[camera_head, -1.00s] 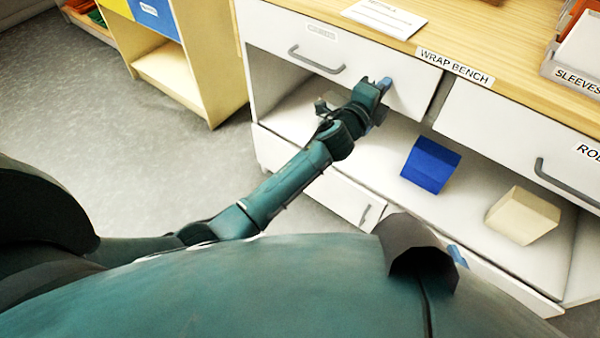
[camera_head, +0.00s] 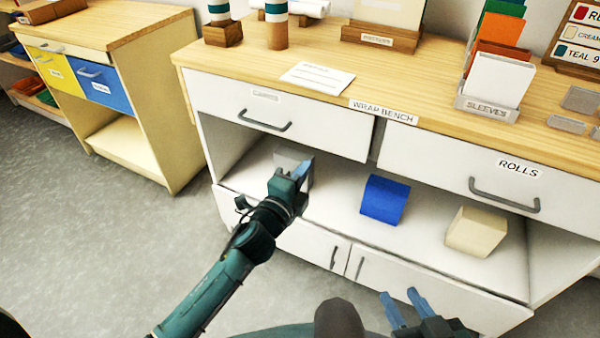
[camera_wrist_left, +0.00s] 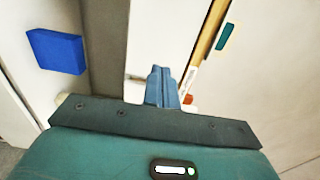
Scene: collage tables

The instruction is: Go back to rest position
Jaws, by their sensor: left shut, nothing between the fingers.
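My left gripper (camera_head: 303,168) is in front of the wrap bench's open shelf, below the left drawer. Its blue fingers are together with nothing between them, as the left wrist view also shows (camera_wrist_left: 160,72). My right gripper (camera_head: 401,293) is at the bottom of the head view, in front of the bench's lower doors. Its two blue fingers are apart and empty. Most of my right arm is out of view.
The wrap bench (camera_head: 425,158) has a blue block (camera_head: 385,199) and a cream block (camera_head: 475,231) on its shelf. Its drawers are shut. A sleeves holder (camera_head: 487,108) stands on top. A wooden cabinet (camera_head: 150,100) is at left. Grey floor (camera_head: 90,250) is clear at left.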

